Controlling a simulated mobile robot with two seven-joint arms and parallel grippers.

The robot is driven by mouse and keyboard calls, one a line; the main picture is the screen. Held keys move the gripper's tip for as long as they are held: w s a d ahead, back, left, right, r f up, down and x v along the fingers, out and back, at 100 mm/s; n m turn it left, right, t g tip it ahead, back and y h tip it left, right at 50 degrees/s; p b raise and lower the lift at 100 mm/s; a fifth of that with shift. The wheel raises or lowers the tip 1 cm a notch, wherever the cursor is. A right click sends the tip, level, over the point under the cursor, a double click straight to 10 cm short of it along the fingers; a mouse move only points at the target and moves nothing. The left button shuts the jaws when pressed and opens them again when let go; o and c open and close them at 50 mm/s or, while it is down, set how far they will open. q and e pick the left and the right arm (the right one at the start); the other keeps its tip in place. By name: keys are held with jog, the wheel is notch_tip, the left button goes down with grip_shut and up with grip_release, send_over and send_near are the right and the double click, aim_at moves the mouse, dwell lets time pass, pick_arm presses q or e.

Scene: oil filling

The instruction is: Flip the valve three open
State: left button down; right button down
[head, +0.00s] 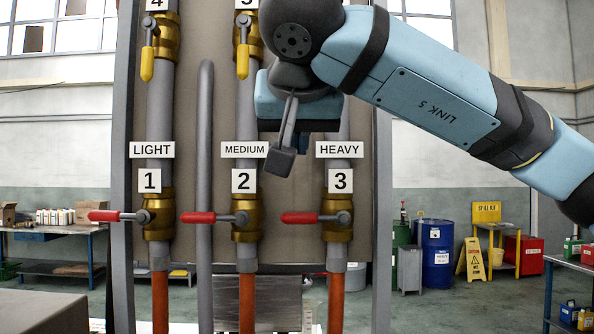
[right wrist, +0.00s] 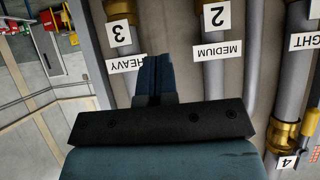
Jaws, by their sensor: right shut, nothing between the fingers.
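Valve three is a brass valve (head: 336,232) on the right-hand pipe, under the labels HEAVY and 3. Its red lever (head: 300,217) lies level, pointing left across the pipe. In that upside-down view, part of valve three's brass (right wrist: 118,8) shows at the top edge. My left gripper is out of view.
Valve one (head: 158,215) and valve two (head: 246,220) have level red levers pointing left. Upper valves with yellow levers hanging down, such as valve four (head: 147,62), sit above. A grey vertical pipe (head: 205,200) runs between the left pipes.

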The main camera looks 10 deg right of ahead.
jog(key=p, duration=0.1)
send_over(315, 218)
jog(key=s+a, duration=0.1)
jog(key=a, duration=0.2)
notch_tip(315, 218, down, 5)
jog(key=f, duration=0.2)
jog(key=f+p, duration=0.1)
jog(key=f, duration=0.1)
jog(key=shift+w, duration=0.35)
jog(key=shift+a, duration=0.1)
jog(key=shift+w+f, duration=0.1)
